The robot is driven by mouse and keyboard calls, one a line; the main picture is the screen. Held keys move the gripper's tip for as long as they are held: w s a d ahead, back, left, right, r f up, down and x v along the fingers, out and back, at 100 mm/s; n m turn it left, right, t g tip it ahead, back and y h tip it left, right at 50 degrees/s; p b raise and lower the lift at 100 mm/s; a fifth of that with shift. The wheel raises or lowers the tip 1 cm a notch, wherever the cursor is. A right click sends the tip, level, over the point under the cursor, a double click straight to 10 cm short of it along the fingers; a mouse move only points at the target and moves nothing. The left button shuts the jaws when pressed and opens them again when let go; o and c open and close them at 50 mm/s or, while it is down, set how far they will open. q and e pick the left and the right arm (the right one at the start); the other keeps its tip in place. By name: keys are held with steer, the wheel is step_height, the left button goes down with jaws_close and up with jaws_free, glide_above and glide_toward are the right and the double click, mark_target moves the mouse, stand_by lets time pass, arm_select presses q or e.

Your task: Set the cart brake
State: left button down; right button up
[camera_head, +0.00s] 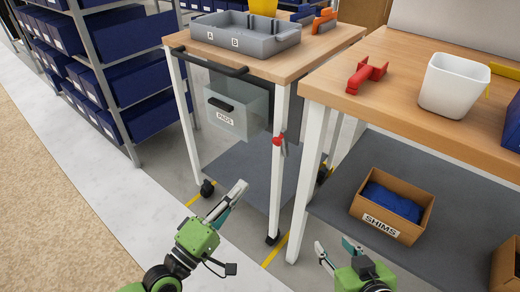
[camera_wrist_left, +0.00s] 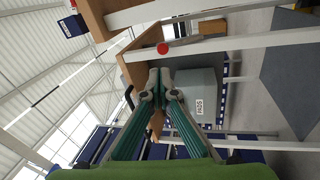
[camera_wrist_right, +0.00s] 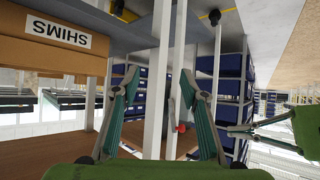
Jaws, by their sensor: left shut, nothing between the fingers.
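The cart (camera_head: 262,67) has a wooden top, white legs and dark casters. A red knob with a grey lever (camera_head: 279,142), which looks like the brake, sits on its front right leg. The lever hangs downward. The red knob also shows in the left wrist view (camera_wrist_left: 163,48) and small in the right wrist view (camera_wrist_right: 181,127). My left gripper (camera_head: 241,188) is shut and empty, below and left of the knob, apart from it. My right gripper (camera_head: 335,248) is open and empty, low in front of the workbench, with its fingers apart in the right wrist view (camera_wrist_right: 160,82).
A clear PADS bin (camera_head: 238,108) hangs under the cart top, which carries a grey tray (camera_head: 245,42). The workbench (camera_head: 425,110) stands close on the right, with a SHIMS box (camera_head: 392,215) on its lower shelf. Shelving with blue bins (camera_head: 135,65) is at left; the floor front left is clear.

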arm_select(q)
steer(key=n, duration=0.2)
glide_toward(276, 143)
steer(key=x, duration=0.6)
steer(key=shift+d+f, duration=0.1)
steer(key=shift+w+d, duration=0.25)
steer(key=shift+w, duration=0.15)
arm_select(e)
steer(key=shift+s+f+g, duration=0.25)
steer(key=shift+f+g, duration=0.05)
steer(key=shift+f, duration=0.1)
arm_select(q)
steer(key=shift+r+p, duration=0.2)
steer(key=shift+p, duration=0.1)
